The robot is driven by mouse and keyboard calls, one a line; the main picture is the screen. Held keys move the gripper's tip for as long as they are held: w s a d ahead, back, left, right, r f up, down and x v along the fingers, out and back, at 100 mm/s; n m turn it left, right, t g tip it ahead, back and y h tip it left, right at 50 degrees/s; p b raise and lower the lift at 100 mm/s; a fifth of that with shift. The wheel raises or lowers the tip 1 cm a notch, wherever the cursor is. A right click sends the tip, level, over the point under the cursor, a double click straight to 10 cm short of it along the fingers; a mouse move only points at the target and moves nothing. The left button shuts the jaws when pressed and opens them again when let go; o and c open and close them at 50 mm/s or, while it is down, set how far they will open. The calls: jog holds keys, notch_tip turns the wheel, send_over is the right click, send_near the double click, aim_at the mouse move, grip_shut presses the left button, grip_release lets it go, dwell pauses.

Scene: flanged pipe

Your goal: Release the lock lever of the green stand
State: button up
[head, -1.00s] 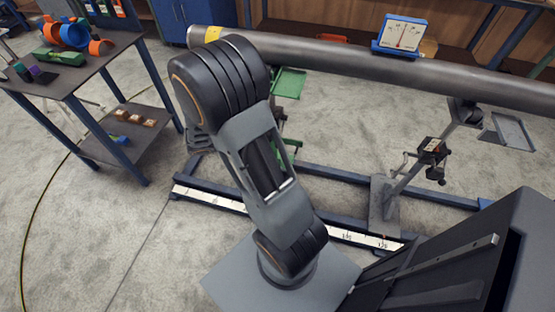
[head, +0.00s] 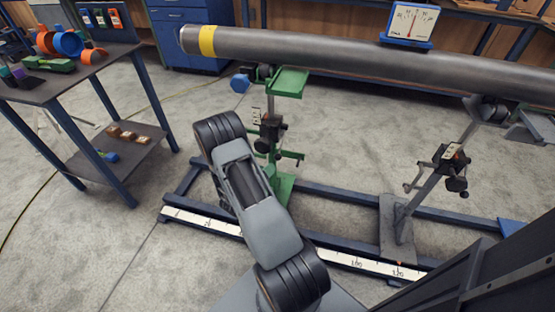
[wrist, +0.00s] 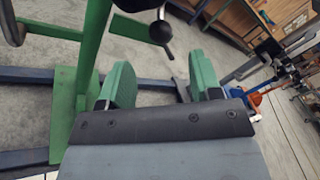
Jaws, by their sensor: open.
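The green stand (head: 286,83) is under the left part of the pipe in the head view, with a black clamp on its post. In the wrist view its green post (wrist: 92,50) rises at the left. A lever with a black ball knob (wrist: 161,33) hangs from a dark clamp at the top centre. My gripper (wrist: 160,82) is open, its two green fingers apart and the gap between them empty. The knob lies beyond the fingertips, apparently not touching them. In the head view my arm hides the gripper and part of the stand.
The grey pipe (head: 330,53) runs overhead, with a gauge (head: 410,22) on top. A grey stand (head: 400,215) is at the right, on the blue base frame (head: 345,209). A work table (head: 60,90) is at the left. Open floor lies between table and frame.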

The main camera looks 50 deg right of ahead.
aim_at(276, 159)
jog(key=d, duration=0.5)
jog(key=w+d+b, duration=0.1)
jog(key=d, duration=0.2)
jog(key=shift+w+d, duration=0.1)
jog(key=shift+d, duration=0.1)
jog(key=shift+c, duration=0.2)
grip_shut()
